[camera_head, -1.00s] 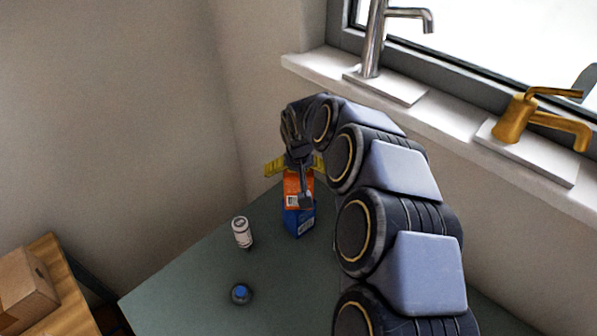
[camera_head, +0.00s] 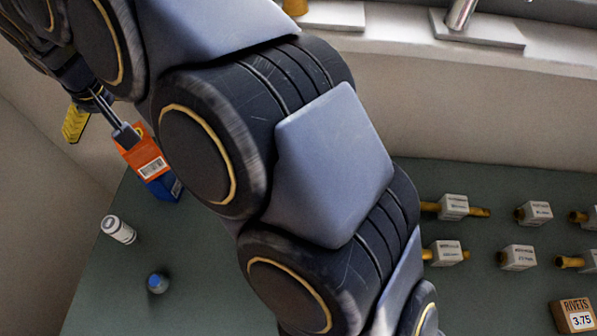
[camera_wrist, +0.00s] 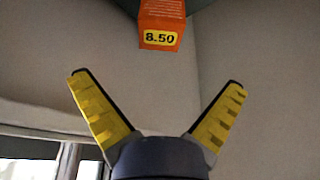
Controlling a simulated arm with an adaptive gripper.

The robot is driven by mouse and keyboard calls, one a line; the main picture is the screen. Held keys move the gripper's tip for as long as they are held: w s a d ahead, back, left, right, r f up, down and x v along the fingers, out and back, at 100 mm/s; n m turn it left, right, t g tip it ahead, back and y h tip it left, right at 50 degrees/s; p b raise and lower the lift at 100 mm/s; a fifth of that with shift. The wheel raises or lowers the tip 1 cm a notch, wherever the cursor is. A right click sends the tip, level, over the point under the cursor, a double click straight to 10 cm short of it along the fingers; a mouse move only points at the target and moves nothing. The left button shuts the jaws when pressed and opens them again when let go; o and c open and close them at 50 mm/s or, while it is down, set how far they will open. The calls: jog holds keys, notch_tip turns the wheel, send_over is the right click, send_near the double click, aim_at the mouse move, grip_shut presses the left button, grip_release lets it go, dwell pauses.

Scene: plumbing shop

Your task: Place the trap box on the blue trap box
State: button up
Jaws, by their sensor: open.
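The orange trap box (camera_head: 150,165) stands on top of the blue trap box (camera_head: 165,188) on the green table in the head view, roughly stacked in line. In the wrist view the orange box (camera_wrist: 162,18) shows at the top edge with an 8.50 price tag; the blue box is not visible there. My gripper (camera_wrist: 157,82) is open, its yellow fingers spread and nothing between them. The orange box lies beyond the fingertips. In the head view my gripper (camera_head: 104,126) is partly hidden by my wrist, close to the orange box; contact cannot be told.
A white can (camera_head: 118,229) and a blue-topped round item (camera_head: 158,283) stand on the green table (camera_head: 120,290) near the boxes. Several labelled brass fittings and a rivets box (camera_head: 575,318) are at the right. A wall and window sill (camera_head: 440,65) lie behind.

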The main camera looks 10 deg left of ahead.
jog(key=s+d+r+m+g+h, duration=0.1)
jog(key=d+r+m, duration=0.1)
jog(key=d, duration=1.2)
jog(key=s+d+r+m+g+h, duration=0.1)
jog(key=d+r+m+h, duration=0.1)
jog(key=d, duration=1.1)
jog(key=s+d+f+m+g, duration=0.2)
jog(key=s+d+m, duration=0.3)
jog(key=s+d, duration=1)
jog(key=shift+s+d+f+g, duration=0.3)
jog(key=shift+s+g, duration=0.1)
jog(key=shift+s, duration=0.1)
